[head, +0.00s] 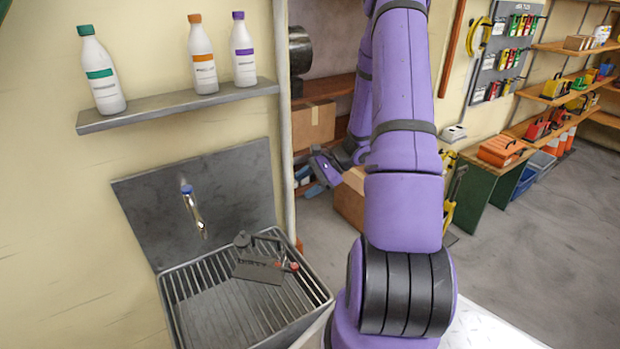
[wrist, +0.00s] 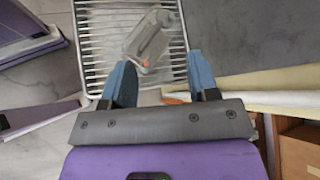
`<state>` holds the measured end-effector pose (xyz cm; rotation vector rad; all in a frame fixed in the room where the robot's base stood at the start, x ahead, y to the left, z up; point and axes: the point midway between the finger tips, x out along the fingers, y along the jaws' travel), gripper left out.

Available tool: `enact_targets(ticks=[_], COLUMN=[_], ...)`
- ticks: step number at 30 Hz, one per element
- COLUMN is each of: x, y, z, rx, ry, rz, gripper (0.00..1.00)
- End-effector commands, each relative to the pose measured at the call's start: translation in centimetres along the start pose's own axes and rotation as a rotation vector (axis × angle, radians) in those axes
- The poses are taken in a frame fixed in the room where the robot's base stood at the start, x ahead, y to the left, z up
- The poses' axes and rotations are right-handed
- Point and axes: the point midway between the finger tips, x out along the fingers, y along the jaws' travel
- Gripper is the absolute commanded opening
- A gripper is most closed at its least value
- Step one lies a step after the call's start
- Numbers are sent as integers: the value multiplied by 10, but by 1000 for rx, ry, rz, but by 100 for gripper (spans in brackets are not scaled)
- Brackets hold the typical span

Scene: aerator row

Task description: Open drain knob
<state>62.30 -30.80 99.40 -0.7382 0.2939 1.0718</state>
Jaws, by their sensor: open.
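A dark grey unit (head: 258,268) with a label plate sits on the slatted rack of the sink (head: 172,308) in the head view. Small red parts (head: 293,267) show at its right end; I cannot tell for sure which is the drain knob. In the wrist view the unit (wrist: 148,40) looks pale grey and lies on the rack, with an orange-red bit (wrist: 146,62) at its near end. My gripper (wrist: 160,60) is open and empty, its blue fingers spread on either side below the unit, apparently apart from it. In the head view the gripper is partly hidden by my arm.
A tap (head: 193,210) with a blue top projects from the grey backplate above the sink. A shelf (head: 180,106) with three bottles is higher up. A pipe (head: 285,120) runs down beside the sink. Boxes (head: 313,124) stand on shelving behind my arm.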

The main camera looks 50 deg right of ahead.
Motion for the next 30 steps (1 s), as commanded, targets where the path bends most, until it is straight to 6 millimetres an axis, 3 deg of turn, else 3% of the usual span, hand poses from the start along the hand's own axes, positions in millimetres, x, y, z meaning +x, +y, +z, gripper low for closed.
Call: enact_targets(ticks=[7, 25, 30], x=[0, 0, -1], y=[-4, -4, -11], z=[14, 15, 36], rx=[-40, -42, -104], ry=[5, 5, 13], rz=[30, 32, 74], gripper=[54, 54, 54])
